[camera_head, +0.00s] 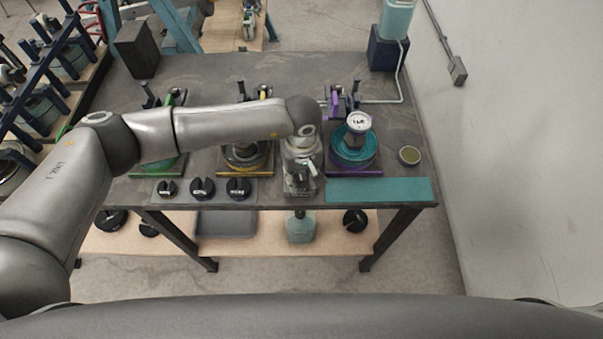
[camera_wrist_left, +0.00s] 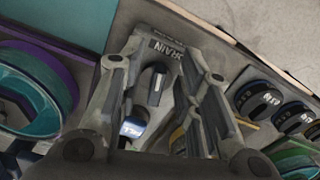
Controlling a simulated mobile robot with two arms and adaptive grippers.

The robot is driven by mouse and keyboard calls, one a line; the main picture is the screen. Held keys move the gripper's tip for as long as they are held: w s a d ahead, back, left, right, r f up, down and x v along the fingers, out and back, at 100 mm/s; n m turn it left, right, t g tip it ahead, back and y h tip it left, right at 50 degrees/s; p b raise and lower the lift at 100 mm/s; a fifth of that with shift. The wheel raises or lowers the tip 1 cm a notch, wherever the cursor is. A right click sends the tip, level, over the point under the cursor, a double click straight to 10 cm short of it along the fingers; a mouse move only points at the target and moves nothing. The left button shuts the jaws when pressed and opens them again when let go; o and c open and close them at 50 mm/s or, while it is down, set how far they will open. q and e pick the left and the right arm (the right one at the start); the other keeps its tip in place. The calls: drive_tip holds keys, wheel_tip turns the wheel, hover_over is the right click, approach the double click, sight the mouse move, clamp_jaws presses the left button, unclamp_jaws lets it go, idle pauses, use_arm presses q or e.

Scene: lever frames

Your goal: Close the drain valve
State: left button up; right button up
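The drain valve shows in the left wrist view as a dark grey lever handle (camera_wrist_left: 154,84) beside a plate lettered DRAIN (camera_wrist_left: 168,50). A handle with a blue face, apparently lettered FILL (camera_wrist_left: 132,128), sits nearer to the gripper's palm. My left gripper (camera_head: 301,188) points down at the front edge of the table, and in the head view it hides the valve. In the left wrist view its fingers (camera_wrist_left: 168,68) are spread apart, one on each side of the drain lever. I cannot tell whether they touch it. My right gripper is not in view.
The table (camera_head: 215,75) carries stations with purple (camera_head: 354,173), yellow and green bases. A round gauge (camera_head: 358,122) stands at the purple one. A teal container (camera_head: 300,228) stands below.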

use_arm(q)
clamp_jaws()
drive_tip(key=shift+d+f+n+b, duration=0.15)
drive_tip(key=shift+n+b, duration=0.25)
drive_tip(key=shift+b, duration=0.5)
drive_tip(key=n+b, duration=0.3)
drive_tip(key=b, duration=0.2)
drive_tip(key=w+n+b, duration=0.1)
drive_tip(key=n+b, duration=0.3)
drive_tip(key=b, duration=0.1)
drive_tip(key=d+n+b, duration=0.1)
drive_tip(key=n+b, duration=0.3)
drive_tip(key=b, duration=0.2)
drive_tip(key=shift+w+f, duration=0.15)
drive_tip(key=shift+w+r+n+b, duration=0.15)
drive_tip(key=shift+n+b, duration=0.75)
drive_tip(key=shift+w+r+n+b, duration=0.1)
drive_tip(key=shift+r+n+b, duration=0.05)
drive_tip(key=shift+n+b, duration=0.75)
unclamp_jaws()
